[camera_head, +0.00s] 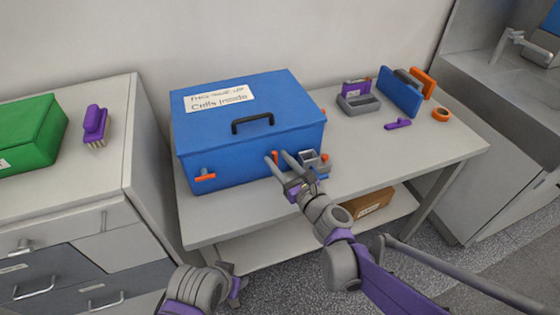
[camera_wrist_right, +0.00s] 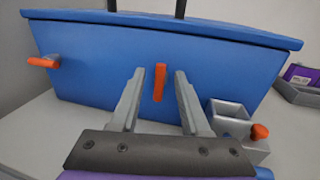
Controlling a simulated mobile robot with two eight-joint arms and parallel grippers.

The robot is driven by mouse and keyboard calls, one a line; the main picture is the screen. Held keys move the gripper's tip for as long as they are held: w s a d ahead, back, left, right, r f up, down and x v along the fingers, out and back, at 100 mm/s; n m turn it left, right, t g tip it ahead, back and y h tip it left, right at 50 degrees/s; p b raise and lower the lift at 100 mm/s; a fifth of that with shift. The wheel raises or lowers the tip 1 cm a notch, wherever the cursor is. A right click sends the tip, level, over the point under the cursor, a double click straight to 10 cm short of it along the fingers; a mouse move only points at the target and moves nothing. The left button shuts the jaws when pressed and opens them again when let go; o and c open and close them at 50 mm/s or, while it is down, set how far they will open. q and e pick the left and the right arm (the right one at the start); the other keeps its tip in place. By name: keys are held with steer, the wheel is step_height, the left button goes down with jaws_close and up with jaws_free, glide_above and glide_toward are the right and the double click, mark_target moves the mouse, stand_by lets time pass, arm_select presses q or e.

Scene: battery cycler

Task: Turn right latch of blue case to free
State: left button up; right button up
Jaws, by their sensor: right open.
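The blue case (camera_head: 245,125) stands closed on the table, with a black handle and a paper label on its lid. Its right latch (camera_wrist_right: 159,82) is an orange bar standing upright on the front face; it also shows in the head view (camera_head: 275,157). Its left latch (camera_head: 205,176) is orange and lies level. My right gripper (camera_wrist_right: 158,76) is open, with one finger on each side of the right latch and no visible contact; in the head view it is at the case front (camera_head: 277,156). My left gripper (camera_head: 236,283) is low at the bottom edge, its jaws unclear.
A small grey metal block with an orange knob (camera_wrist_right: 240,125) stands close to the case's right front corner. A green case (camera_head: 30,133) and a purple brush (camera_head: 95,124) are on the left cabinet. Purple, blue and orange items, including an orange ring (camera_head: 440,114), lie at the table's right.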

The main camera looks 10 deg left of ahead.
steer(key=shift+c, duration=0.3)
jaws_close()
